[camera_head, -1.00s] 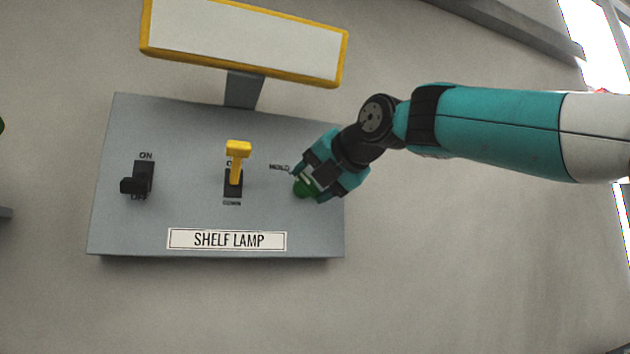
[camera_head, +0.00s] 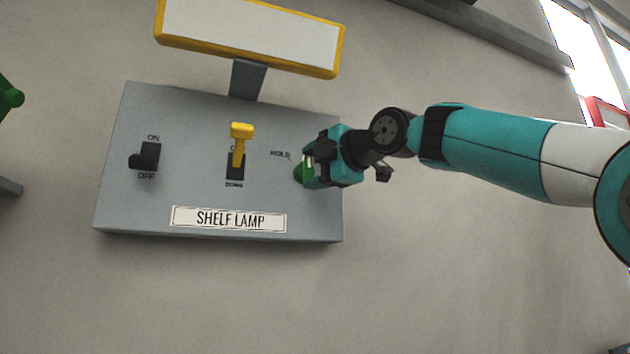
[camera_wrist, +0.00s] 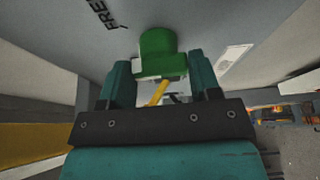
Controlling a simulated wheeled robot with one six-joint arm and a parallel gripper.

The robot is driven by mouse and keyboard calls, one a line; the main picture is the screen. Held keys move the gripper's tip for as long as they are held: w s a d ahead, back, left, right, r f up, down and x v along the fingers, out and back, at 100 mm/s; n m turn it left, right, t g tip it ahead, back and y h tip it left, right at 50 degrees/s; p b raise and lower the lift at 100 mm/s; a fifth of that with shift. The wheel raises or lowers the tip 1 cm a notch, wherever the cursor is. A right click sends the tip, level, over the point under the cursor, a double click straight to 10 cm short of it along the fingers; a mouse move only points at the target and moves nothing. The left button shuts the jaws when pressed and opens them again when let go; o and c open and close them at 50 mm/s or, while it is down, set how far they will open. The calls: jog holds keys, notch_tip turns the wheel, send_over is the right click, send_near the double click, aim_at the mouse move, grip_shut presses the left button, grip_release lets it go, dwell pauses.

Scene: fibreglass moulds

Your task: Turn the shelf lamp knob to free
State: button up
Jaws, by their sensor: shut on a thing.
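The green knob (camera_head: 299,173) sits at the right of the grey shelf lamp panel (camera_head: 205,110), just below the HOLD label (camera_head: 280,155). My gripper (camera_head: 311,171) is shut on the knob and covers its right part. In the wrist view, the knob (camera_wrist: 158,43) shows between the tips of the two teal fingers (camera_wrist: 160,72). A FREE label (camera_wrist: 108,14) shows there at the upper left, partly cut off. I cannot tell which label the knob's mark points to.
A yellow lever (camera_head: 241,140) stands mid-panel, left of my gripper. A black ON/OFF switch (camera_head: 147,156) is farther left. A yellow-framed sign (camera_head: 250,35) rises above the panel. Bare wall lies below.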

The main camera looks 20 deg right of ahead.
jog(key=m+t+b, duration=0.1)
jog(key=m+b, duration=0.1)
jog(key=f+m+b, duration=0.1)
jog(key=m+b, duration=0.1)
jog(key=m, duration=0.1)
jog(key=shift+m+t+b, duration=0.3)
jog(key=shift+t+b, duration=0.05)
jog(key=shift+t, duration=0.05)
jog(key=shift+a+m+t+b, duration=0.1)
jog(key=shift+m+t+b, duration=0.45)
jog(key=shift+m, duration=0.55)
jog(key=shift+a+m+t+b, duration=0.1)
jog(key=shift+m+t+b, duration=0.15)
jog(key=shift+m+b, duration=0.65)
jog(key=shift+d+m+h, duration=0.1)
jog(key=shift+m+h, duration=0.3)
jog(key=shift+m, duration=0.1)
jog(key=o, duration=0.9)
jog(key=shift+r, duration=0.1)
jog(key=shift+f+b+v, duration=0.15)
jog(key=shift+b+v, duration=1.75)
jog(key=shift+v, duration=2.45)
jog(key=shift+f+b+v, duration=0.1)
jog(key=shift+b+v, duration=1.75)
jog(key=shift+v, duration=2.5)
